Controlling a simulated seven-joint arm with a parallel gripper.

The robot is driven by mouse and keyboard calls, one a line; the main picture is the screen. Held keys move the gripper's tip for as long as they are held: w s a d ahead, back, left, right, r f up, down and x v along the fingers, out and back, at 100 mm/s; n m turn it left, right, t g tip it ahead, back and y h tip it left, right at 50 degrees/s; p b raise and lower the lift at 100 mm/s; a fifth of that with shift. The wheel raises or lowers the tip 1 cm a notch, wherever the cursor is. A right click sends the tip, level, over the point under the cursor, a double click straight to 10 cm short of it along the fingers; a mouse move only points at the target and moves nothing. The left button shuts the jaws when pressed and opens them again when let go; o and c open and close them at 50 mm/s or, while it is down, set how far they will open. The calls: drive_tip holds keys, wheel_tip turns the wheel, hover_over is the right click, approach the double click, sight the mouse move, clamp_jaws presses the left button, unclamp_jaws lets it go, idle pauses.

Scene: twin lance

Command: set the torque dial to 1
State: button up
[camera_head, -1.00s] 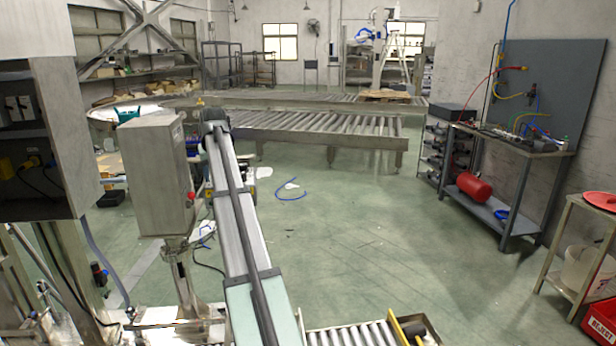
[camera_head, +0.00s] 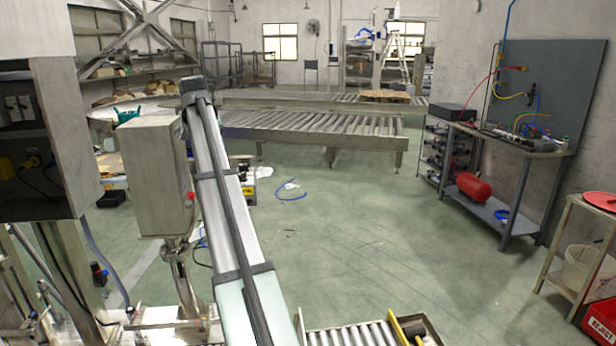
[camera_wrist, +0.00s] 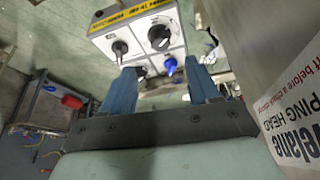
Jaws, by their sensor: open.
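A light grey control panel (camera_wrist: 172,22) is at the top of the wrist view. The fingers are hidden in the head view behind my arm.
A grey cabinet (camera_head: 152,180) with a red button stands left of my arm. A short roller conveyor (camera_head: 355,335) is at the bottom. A printed white sign (camera_wrist: 292,115) is close on the right in the wrist view. Green floor (camera_head: 380,230) is clear to the right.

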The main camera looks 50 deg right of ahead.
drive_tip(key=w+v, duration=0.1)
drive_tip(key=v, duration=0.3)
drive_tip(key=s+d+f+m+h, duration=0.1)
drive_tip(key=s+d+f, duration=0.4)
drive_tip(key=d, duration=0.5)
drive_tip(key=s+d+f+t+h, duration=0.1)
drive_tip(key=s+d+f, duration=0.4)
drive_tip(key=d, duration=0.5)
drive_tip(key=s+d+f+m+h, duration=0.1)
drive_tip(key=s+d+f, duration=0.4)
drive_tip(key=d+f, duration=0.3)
drive_tip(key=shift+d+m+t, duration=0.3)
drive_tip(key=shift+d+t, duration=0.1)
drive_tip(key=shift+d, duration=0.8)
